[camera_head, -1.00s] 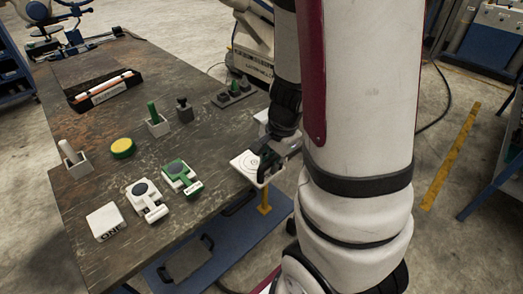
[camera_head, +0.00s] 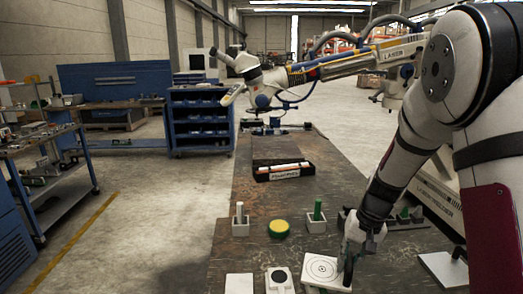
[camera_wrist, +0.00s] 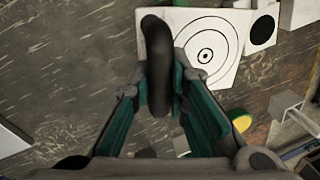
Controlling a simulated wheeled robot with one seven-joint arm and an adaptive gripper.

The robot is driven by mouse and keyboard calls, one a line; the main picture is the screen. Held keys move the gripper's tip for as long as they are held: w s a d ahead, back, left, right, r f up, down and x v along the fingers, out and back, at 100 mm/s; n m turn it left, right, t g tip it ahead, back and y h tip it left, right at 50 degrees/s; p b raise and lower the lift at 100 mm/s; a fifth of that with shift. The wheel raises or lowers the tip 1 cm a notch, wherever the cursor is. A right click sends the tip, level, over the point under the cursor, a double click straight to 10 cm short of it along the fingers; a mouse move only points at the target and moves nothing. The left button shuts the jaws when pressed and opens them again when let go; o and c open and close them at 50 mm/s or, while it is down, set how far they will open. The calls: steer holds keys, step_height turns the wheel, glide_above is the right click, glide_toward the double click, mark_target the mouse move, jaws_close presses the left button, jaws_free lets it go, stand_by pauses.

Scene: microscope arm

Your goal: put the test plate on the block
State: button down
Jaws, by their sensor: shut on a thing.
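The test plate (camera_head: 318,268) is a white square with black concentric rings. My gripper (camera_head: 347,268) is shut on the plate's black upright handle (camera_wrist: 157,60) at one side of the plate. In the head view the plate is near the front of the table; whether it touches anything below is hard to tell. A plain white block (camera_head: 239,283) is at the front left, partly cut off by the picture edge; no lettering shows on it now.
A white device with a black disc (camera_head: 280,279) sits between block and plate. Behind are a yellow disc (camera_head: 279,228), a holder with a white stick (camera_head: 240,220), one with a green stick (camera_head: 317,217), and a black tray (camera_head: 284,171). A white flat piece (camera_head: 443,270) is at right.

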mark_target(323, 264)
steer(key=w+a+n, duration=0.2)
steer(key=a, duration=0.1)
steer(key=w+a+n, duration=0.1)
steer(key=shift+w+a+r+n+g, duration=0.2)
steer(key=shift+r+n+g, duration=0.1)
steer(key=shift+g, duration=0.1)
